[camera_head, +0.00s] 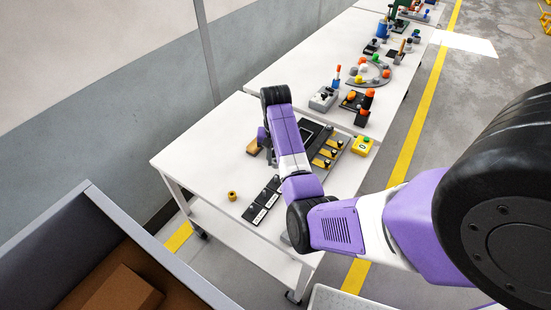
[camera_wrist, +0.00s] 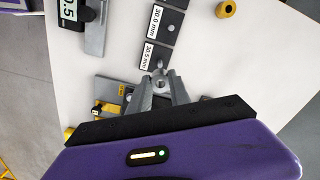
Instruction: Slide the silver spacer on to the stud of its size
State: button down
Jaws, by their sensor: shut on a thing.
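My gripper (camera_wrist: 162,86) is shut on the silver spacer (camera_wrist: 160,81) in the wrist view; the spacer sits between the fingertips. Just beyond it is the dark plate labelled 30.5 mm (camera_wrist: 150,54), with the plate labelled 30.0 mm (camera_wrist: 166,20) farther up. A small stud shows close to the spacer on the 30.5 mm side; I cannot tell whether the spacer touches it or is above it. In the head view the labelled plates (camera_head: 262,204) lie near the table's front edge, and my arm hides the gripper and spacer.
A brass-coloured ring (camera_head: 232,196) stands on the white table (camera_head: 195,155), left of the plates; it also shows in the wrist view (camera_wrist: 226,8). A grey caliper with a display (camera_wrist: 70,14) lies upper left in the wrist view. A yellow block (camera_head: 362,145) stands at the table's right.

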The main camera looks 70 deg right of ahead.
aim_at(276, 177)
jog(key=shift+f+b, duration=1.3)
jog(key=shift+f, duration=1.35)
jog(key=shift+f+b, duration=1.25)
jog(key=shift+f, duration=1.05)
jog(key=c, duration=1.1)
grip_release()
jog(key=shift+r, duration=0.1)
jog(key=shift+r, duration=3.85)
